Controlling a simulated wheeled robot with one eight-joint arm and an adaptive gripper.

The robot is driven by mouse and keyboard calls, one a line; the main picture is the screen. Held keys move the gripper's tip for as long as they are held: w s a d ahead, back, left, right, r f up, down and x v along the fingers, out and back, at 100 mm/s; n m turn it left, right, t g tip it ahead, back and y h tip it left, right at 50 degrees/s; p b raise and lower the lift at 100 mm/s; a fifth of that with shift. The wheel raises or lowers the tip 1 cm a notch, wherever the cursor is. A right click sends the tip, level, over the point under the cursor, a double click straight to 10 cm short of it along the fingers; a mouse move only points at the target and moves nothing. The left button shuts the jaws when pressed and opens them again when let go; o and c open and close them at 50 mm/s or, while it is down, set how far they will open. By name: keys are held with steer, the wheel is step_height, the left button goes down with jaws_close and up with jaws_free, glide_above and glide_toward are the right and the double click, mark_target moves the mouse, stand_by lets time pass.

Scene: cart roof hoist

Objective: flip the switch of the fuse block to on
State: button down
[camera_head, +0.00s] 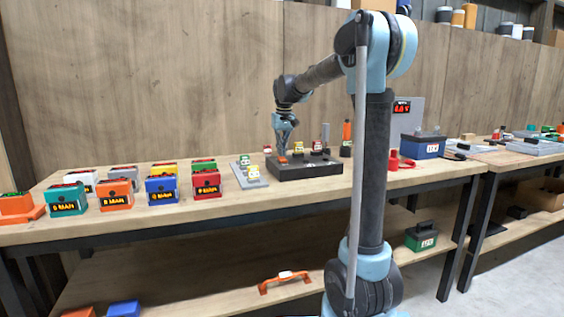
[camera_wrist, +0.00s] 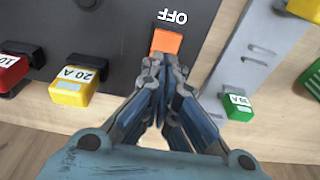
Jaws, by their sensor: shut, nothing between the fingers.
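The fuse block (camera_head: 318,168) is a dark box on the bench, right of centre in the head view; its dark face (camera_wrist: 120,30) fills the upper left of the wrist view. Its switch is an orange rocker (camera_wrist: 167,41) with the white word OFF printed beside it. My gripper (camera_wrist: 165,66) is shut and empty, its fingertips right at the orange switch's near edge; I cannot tell whether they touch. In the head view my gripper (camera_head: 283,150) points down over the block's left end. A yellow 20 A fuse (camera_wrist: 74,86) and a red 10 fuse (camera_wrist: 10,72) sit along the block's edge.
A grey strip (camera_wrist: 248,55) with a green 30 A fuse (camera_wrist: 238,106) lies beside the block. Several coloured boxes, including a red one (camera_head: 206,184), stand to the left. An orange-topped bottle (camera_head: 347,135) and a blue battery (camera_head: 422,147) stand to the right.

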mark_target(282, 159)
steer(key=shift+w+f, duration=0.1)
steer(key=shift+f, duration=0.6)
stand_by(0.6)
steer(key=shift+r, duration=0.15)
steer(key=shift+s+d+r, duration=0.1)
steer(key=shift+s+r, duration=0.05)
steer(key=shift+r, duration=0.95)
steer(key=shift+s+a+r, duration=0.1)
steer(key=shift+s+r, duration=0.1)
steer(key=shift+r, duration=0.9)
steer(key=shift+s+d+r, duration=0.1)
steer(key=shift+s+r, duration=0.05)
steer(key=shift+r, duration=0.95)
